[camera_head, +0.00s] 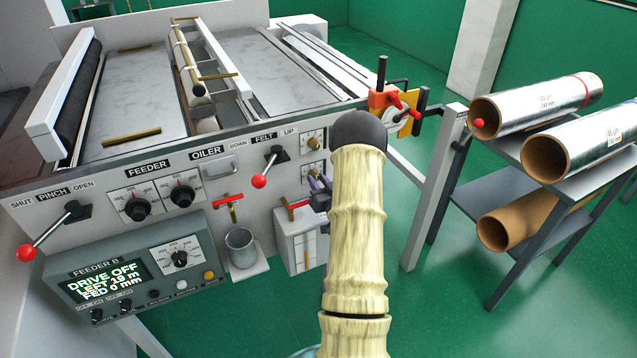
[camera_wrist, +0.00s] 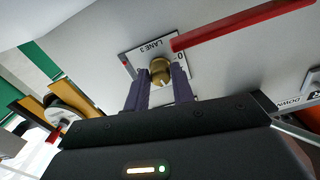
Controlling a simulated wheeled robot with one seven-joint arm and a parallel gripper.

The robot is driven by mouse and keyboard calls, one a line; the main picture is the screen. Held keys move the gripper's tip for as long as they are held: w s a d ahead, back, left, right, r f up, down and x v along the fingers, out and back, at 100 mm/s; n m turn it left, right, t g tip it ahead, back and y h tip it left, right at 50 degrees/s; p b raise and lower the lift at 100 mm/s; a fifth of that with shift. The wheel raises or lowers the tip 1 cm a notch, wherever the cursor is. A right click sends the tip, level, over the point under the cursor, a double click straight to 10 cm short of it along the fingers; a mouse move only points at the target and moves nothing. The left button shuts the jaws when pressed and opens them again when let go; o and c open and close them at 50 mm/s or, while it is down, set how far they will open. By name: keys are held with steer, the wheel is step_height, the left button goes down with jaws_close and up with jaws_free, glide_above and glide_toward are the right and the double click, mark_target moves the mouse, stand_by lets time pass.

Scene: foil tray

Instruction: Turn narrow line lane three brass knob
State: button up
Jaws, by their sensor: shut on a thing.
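The brass knob (camera_wrist: 160,68) sits on a white plate marked LANE 3, with a 0 at the plate's right, in the wrist view. My gripper (camera_wrist: 160,92) has its two purple fingers on either side of the knob and is shut on it. In the head view my gripper (camera_head: 320,184) shows only in part at the right end of the machine's front panel. My pale, ringed arm hides most of it there. A small brass knob (camera_head: 312,138) shows above it on the panel. The knob's exact pointer angle is hard to read.
A red bar (camera_wrist: 235,25) passes close to the knob plate. A red-handled lever (camera_head: 262,180) and a metal cup (camera_head: 241,248) are left of my arm. A yellow and red bracket (camera_head: 392,105) sits at the machine's corner. Foil rolls (camera_head: 535,104) lie on a rack at right.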

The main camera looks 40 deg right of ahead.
steer(key=m, duration=0.6)
steer(key=shift+a, duration=0.1)
stand_by(0.3)
steer(key=o, duration=1)
steer(key=b+v, duration=0.2)
steer(key=v, duration=1.5)
steer(key=shift+s+a+r+b, duration=0.1)
steer(key=shift+s+a+b, duration=0.05)
steer(key=shift+b, duration=0.15)
